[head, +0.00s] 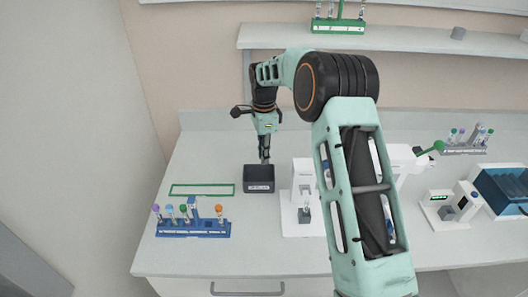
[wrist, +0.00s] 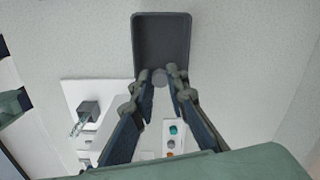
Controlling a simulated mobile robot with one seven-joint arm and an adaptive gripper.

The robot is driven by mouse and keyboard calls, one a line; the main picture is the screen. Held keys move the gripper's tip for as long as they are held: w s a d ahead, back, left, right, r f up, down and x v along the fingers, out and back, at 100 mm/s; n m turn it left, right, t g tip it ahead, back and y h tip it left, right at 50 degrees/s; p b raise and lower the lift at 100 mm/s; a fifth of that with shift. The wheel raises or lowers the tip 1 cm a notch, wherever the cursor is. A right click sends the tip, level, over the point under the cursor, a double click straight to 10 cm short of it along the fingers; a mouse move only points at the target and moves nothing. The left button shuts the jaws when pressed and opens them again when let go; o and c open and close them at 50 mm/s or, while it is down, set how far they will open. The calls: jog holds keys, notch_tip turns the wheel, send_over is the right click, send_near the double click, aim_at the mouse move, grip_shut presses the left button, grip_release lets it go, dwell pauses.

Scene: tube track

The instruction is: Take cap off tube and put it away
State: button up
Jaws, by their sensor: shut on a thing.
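My gripper (head: 264,155) points down over the dark open bin (head: 258,187). In the wrist view its fingertips (wrist: 158,80) are shut on a small grey round cap (wrist: 160,76), at the near edge of the bin (wrist: 161,16). The inside of the bin looks empty in the wrist view. A tube (head: 306,206) stands in the grey holder of a white device (head: 288,198), right of the bin. The tube also shows in the wrist view (wrist: 78,127), and its top is too small to read.
A blue rack (head: 193,229) with several colour-capped tubes stands at the front left. A green outlined area (head: 202,190) lies behind it. More devices and a blue box (head: 500,189) stand at right. A grey rack (head: 464,150) is at the back right, and a shelf (head: 370,39) runs above.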

jog(key=shift+f+b, duration=0.95)
jog(key=shift+f, duration=1.25)
jog(key=o, duration=0.7)
jog(key=shift+o, duration=0.2)
jog(key=shift+r, duration=0.15)
notch_tip(320, 180, up, 12)
jog(key=shift+f, duration=0.1)
